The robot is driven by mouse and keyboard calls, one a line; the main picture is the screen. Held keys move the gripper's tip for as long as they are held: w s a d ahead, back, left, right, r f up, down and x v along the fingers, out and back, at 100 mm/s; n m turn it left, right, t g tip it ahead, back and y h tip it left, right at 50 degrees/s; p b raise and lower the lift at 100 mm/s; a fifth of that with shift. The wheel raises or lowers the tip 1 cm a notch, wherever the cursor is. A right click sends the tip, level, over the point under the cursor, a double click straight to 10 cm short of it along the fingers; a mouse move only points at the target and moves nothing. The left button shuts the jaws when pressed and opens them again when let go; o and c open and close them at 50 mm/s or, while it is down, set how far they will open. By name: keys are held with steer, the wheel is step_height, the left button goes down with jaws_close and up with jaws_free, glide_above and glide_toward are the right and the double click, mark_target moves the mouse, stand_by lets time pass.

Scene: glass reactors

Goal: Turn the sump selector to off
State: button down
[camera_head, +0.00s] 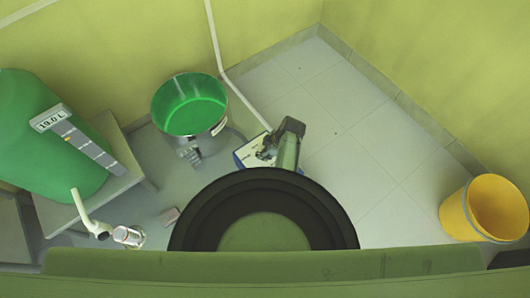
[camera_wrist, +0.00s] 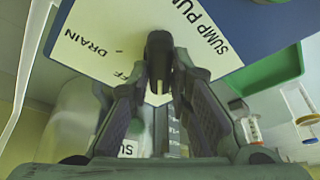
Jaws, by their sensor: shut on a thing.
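The sump selector is a blue-edged box with a white face (camera_wrist: 105,25), lettered DRAIN, a partly hidden OFF and a cut-off SUMP PU. Its dark knob (camera_wrist: 159,45) stands out from the face. My gripper (camera_wrist: 160,88) is shut on the knob, with one finger on each side. The knob lies upright in the wrist view; its exact setting is hard to tell because the fingers cover part of the face. In the head view, the box (camera_head: 242,160) sits on the floor and my gripper (camera_head: 267,151) is over it, hiding the knob.
A steel bucket with green inside (camera_head: 190,108) stands left of the box. A green tank (camera_head: 45,135) is at far left, with a white tap and small jar (camera_head: 128,236) below. A yellow bucket (camera_head: 485,208) stands at right. A white pipe (camera_head: 245,100) runs behind.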

steer(key=shift+m, duration=0.3)
steer(key=m+p, duration=0.1)
steer(key=m, duration=0.1)
steer(key=m+t+h+p, duration=0.1)
steer(key=m, duration=0.1)
steer(key=shift+s+t, duration=0.2)
steer(key=shift+t, duration=0.1)
steer(key=shift+a+m+t+h+p, duration=0.1)
steer(key=shift+m+t+h+p, duration=0.2)
steer(key=shift+m, duration=0.7)
steer(key=shift+m+t+h+p, duration=0.15)
steer(key=shift+m+p, duration=0.25)
steer(key=shift+m, duration=0.6)
steer(key=c, duration=1.5)
jaws_free()
steer(key=shift+t, duration=0.25)
steer(key=v, duration=1.2)
